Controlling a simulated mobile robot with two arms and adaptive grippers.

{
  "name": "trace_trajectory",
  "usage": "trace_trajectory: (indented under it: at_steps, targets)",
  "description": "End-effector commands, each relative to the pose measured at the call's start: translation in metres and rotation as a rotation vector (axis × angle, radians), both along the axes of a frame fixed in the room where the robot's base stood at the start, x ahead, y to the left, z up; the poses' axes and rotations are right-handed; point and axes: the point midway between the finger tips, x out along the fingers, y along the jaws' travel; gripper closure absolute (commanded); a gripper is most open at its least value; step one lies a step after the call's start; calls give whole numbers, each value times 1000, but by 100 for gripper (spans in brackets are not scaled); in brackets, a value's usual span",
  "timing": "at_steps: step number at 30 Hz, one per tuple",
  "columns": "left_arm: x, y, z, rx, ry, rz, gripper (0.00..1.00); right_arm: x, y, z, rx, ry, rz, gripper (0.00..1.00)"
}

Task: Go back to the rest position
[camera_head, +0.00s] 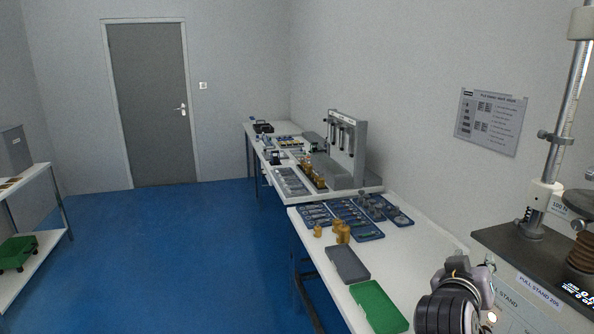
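My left gripper and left arm are not in view.
The bench holds a green box (378,307), a dark grey case (347,264), brass weights (342,233) and blue trays (357,222). The tester stand (520,290) rises at right. A shelf (27,178) stands left. The blue floor (170,260) is clear.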

Motion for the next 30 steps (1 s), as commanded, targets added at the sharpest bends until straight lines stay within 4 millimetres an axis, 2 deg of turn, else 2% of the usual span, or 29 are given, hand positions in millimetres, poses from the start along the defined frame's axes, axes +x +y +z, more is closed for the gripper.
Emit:
trace_trajectory:
  at_steps: [1, 3, 5, 6, 9, 12, 15, 18, 25, 30]
  targets:
    - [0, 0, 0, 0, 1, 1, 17, -11, 5, -41, 36, 74, 39, 66]
    - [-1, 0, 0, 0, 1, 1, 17, -28, 16, -90, 97, 168, 96, 66]
    - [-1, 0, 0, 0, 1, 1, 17, -48, 25, -131, 149, 252, 141, 66]
    - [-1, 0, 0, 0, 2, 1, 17, -63, 33, -157, 186, 310, 172, 66]
    - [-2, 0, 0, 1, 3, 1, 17, -108, 52, -213, 280, 451, 242, 66]
    - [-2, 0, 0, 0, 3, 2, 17, -151, 70, -253, 364, 574, 299, 66]
    - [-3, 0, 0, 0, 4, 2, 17, -190, 85, -280, 433, 673, 342, 66]
    - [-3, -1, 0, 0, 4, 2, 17, -225, 98, -298, 493, 757, 375, 66]
    - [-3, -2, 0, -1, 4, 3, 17, -299, 124, -323, 617, 927, 435, 66]
    - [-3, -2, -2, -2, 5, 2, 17, -287, 126, -369, 620, 942, 431, 66]
